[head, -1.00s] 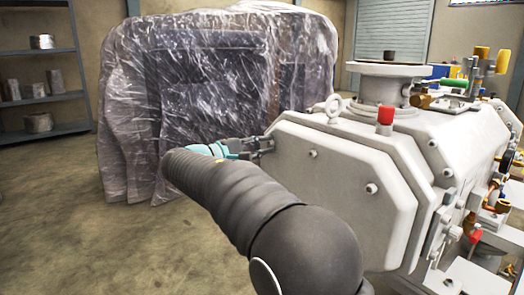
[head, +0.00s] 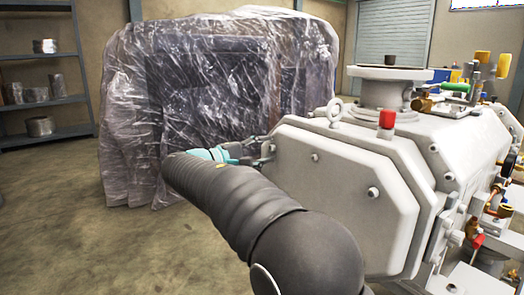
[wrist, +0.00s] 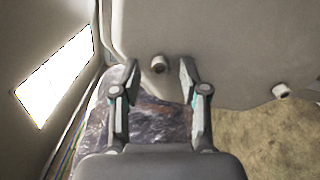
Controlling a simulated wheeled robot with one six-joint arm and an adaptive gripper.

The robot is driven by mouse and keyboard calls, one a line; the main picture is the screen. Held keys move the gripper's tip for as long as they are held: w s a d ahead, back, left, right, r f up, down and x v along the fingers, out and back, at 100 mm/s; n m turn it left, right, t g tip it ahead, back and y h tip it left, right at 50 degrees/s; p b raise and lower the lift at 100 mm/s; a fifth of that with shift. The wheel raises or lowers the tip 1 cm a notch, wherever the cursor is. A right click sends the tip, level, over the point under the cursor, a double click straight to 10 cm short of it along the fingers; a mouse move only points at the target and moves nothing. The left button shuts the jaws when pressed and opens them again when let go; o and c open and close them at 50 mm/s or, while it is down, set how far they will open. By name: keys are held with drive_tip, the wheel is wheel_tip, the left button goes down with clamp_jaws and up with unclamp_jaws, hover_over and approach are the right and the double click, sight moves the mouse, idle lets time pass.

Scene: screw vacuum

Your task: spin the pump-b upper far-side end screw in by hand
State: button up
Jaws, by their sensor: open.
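The pump's pale end plate (head: 335,200) faces the camera at the right in the head view. The wrist view shows a short pale screw head (wrist: 159,64) on the plate's surface. My gripper (wrist: 159,72) is open, with one finger on each side of that screw and a visible gap to both. In the head view my gripper (head: 262,151) is at the plate's left upper edge, and its fingertips and that screw are hard to make out. Another screw (wrist: 281,91) shows at the right of the wrist view.
Two more screws (head: 315,157) (head: 373,193) sit on the plate's front. A plastic-wrapped machine (head: 200,110) stands behind. Floor (head: 60,220) at left is clear.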

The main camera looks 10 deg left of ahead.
drive_tip(key=v, duration=1.2)
